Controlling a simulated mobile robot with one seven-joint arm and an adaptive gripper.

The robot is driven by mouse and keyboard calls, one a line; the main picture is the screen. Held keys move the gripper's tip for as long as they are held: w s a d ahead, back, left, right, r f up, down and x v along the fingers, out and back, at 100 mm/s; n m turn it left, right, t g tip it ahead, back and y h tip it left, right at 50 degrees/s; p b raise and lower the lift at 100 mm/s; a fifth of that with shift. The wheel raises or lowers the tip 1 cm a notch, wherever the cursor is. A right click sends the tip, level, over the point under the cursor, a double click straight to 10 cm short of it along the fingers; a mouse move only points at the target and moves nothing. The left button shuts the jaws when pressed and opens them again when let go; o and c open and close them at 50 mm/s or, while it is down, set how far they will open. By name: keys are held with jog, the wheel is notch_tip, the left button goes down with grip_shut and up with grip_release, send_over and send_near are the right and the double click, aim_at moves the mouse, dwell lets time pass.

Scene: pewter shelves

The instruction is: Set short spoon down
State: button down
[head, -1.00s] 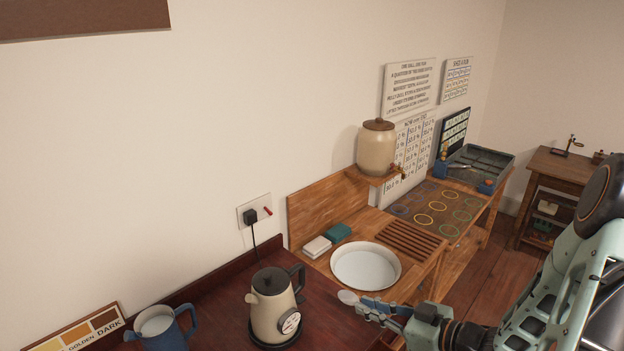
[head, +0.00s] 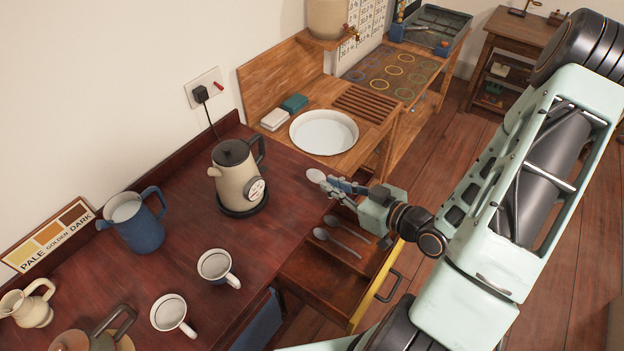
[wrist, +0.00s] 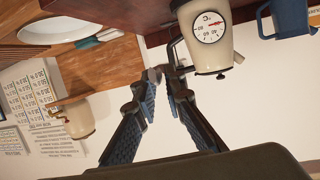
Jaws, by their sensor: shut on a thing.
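My gripper (head: 337,188) is shut on a spoon, taken to be the short spoon (head: 315,175). Its pale round bowl sticks out to the left of the fingertips, and its handle is mostly hidden by them. The spoon is held in the air near the right edge of the dark red counter (head: 190,237), above and behind an open drawer (head: 313,264). In the wrist view the fingers (wrist: 165,78) reach toward the kettle, and the spoon is hard to make out between them.
Two grey spoons (head: 340,240) lie in the drawer. A cream kettle (head: 232,180) stands left of my gripper, with a white basin (head: 324,132) behind. Counter between kettle and drawer is clear.

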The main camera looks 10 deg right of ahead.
jog(key=shift+s+f, duration=0.15)
jog(key=shift+s, duration=0.05)
jog(key=shift+w+f+b, duration=0.3)
jog(key=shift+f+b, duration=0.1)
jog(key=shift+b, duration=0.7)
jog(key=w+b, duration=0.2)
jog(key=b, duration=1.2)
send_over(318, 185)
jog(key=f, duration=0.8)
jog(key=shift+s+f, duration=0.2)
jog(key=shift+s, duration=0.15)
jog(key=shift+w+f+b, duration=0.2)
jog(key=shift+f+b, duration=0.55)
jog(key=shift+f, duration=0.1)
jog(key=shift+w+f+b, duration=0.2)
jog(key=shift+f+b, duration=0.55)
jog(key=shift+f, duration=0.1)
